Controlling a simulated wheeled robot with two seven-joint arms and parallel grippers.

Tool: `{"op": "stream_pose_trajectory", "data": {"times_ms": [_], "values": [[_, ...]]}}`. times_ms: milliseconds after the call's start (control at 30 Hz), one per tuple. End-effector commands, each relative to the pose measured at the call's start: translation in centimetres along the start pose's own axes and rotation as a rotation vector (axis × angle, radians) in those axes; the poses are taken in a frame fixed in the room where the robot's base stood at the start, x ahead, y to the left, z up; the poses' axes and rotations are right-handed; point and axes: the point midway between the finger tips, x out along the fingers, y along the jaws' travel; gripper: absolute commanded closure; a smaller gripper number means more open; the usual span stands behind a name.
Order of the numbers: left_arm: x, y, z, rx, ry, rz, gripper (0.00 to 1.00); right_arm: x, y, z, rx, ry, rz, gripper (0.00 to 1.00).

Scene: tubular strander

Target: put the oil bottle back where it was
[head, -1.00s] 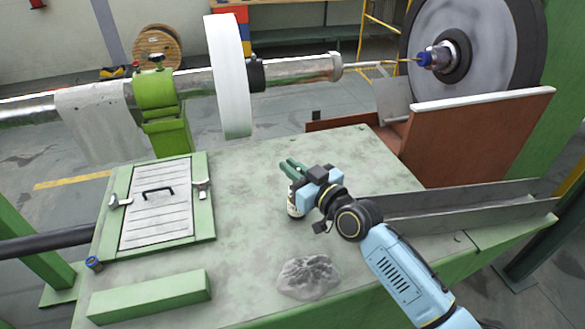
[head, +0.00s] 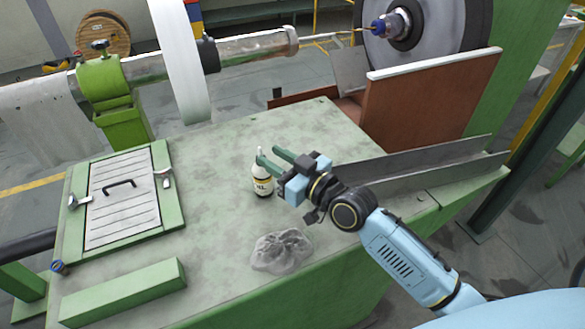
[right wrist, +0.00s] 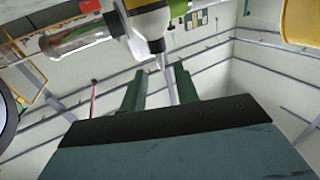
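The oil bottle (head: 263,182) is white with a dark label and a pale nozzle. It stands upright on the green table (head: 225,165) in the head view. My right gripper (head: 268,154) is beside its upper part, to the right, with its fingers pointing towards it. In the right wrist view the two green fingers (right wrist: 158,80) are apart with nothing gripped between them. The bottle (right wrist: 150,22) shows there just past the fingertips, its nozzle pointing down in the picture. My left gripper is not in view.
A crumpled grey rag (head: 281,251) lies nearer the table's front edge. A hatch with a black handle (head: 120,184) and a green block (head: 122,292) are at the left. A grey metal channel (head: 415,168) runs along the right. The table behind the bottle is clear.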

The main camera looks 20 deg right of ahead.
Motion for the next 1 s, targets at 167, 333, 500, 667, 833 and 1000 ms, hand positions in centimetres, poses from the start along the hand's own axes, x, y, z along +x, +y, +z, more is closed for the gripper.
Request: {"op": "stream_pose_trajectory", "data": {"times_ms": [167, 333, 500, 667, 833, 1000], "values": [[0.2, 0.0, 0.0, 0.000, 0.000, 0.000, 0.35, -3.4, 0.0, 0.2, -0.002, -0.003, 0.000, 0.69], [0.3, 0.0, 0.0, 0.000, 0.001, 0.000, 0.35, -5.1, 0.0, 0.1, 0.000, 0.000, 0.000, 0.69], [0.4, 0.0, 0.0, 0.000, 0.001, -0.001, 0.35, -5.6, 0.0, 0.0, 0.000, 0.001, 0.000, 0.69], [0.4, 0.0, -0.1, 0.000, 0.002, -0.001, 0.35, -5.5, 0.0, 0.0, 0.001, 0.001, 0.000, 0.69], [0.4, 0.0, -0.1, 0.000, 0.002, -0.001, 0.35, -5.5, 0.0, 0.0, 0.001, 0.001, 0.000, 0.69], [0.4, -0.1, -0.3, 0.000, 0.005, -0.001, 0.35, -5.6, -0.1, 0.4, 0.002, -0.012, -0.001, 0.69]]}}
